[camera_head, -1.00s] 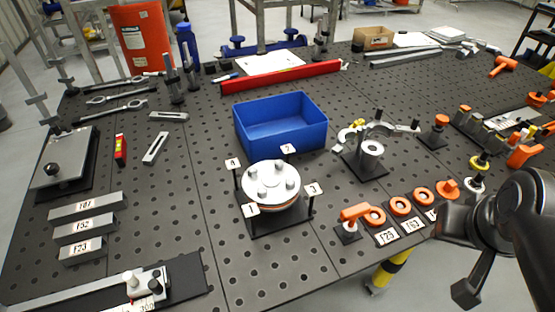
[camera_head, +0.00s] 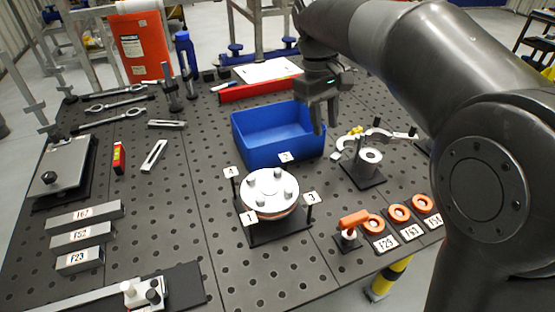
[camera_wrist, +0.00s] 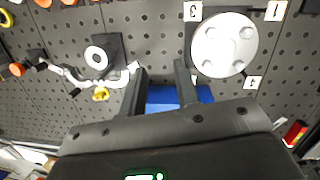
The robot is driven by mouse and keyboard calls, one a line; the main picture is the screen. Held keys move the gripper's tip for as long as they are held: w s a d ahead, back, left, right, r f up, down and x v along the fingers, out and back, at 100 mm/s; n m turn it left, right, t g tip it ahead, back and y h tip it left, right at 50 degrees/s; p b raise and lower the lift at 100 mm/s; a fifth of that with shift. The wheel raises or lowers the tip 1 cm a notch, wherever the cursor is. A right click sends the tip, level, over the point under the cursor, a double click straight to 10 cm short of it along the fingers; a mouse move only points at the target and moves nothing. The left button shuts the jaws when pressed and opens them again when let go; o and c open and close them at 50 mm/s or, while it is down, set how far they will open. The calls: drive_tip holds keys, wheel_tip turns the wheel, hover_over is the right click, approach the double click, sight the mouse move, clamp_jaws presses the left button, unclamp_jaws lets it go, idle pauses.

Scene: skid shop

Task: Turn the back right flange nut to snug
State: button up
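The round silvery flange (camera_head: 256,195) sits on a black square base with numbered corner tags and carries several upright nuts on its top. The back right nut (camera_head: 278,173) stands on the side nearest tag 2 (camera_head: 285,157). The flange also shows in the wrist view (camera_wrist: 224,46), upper right of the fingers. My gripper (camera_head: 325,130) points down, behind and right of the flange, above the right end of the blue bin. Its two fingers (camera_wrist: 160,78) are apart with nothing between them, and it touches no nut. How tight the nuts are cannot be seen.
The blue bin (camera_head: 253,154) stands behind the flange. A clamp-like fixture with a white ring (camera_head: 369,157) is to the right. Open perforated table (camera_head: 190,190) lies left of the flange.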

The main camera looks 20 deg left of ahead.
sight(276, 169)
drive_tip(key=s+a+f+n+g+h, duration=0.1)
drive_tip(key=a+f+n, duration=0.15)
drive_tip(key=a, duration=0.45)
drive_tip(key=a+f+n+h, duration=0.1)
drive_tip(key=a+f, duration=0.2)
drive_tip(key=a, duration=0.5)
drive_tip(key=x, duration=1)
drive_tip(key=shift+d+f, duration=0.15)
drive_tip(key=shift+d, duration=0.25)
drive_tip(key=shift+c, duration=0.6)
clamp_jaws()
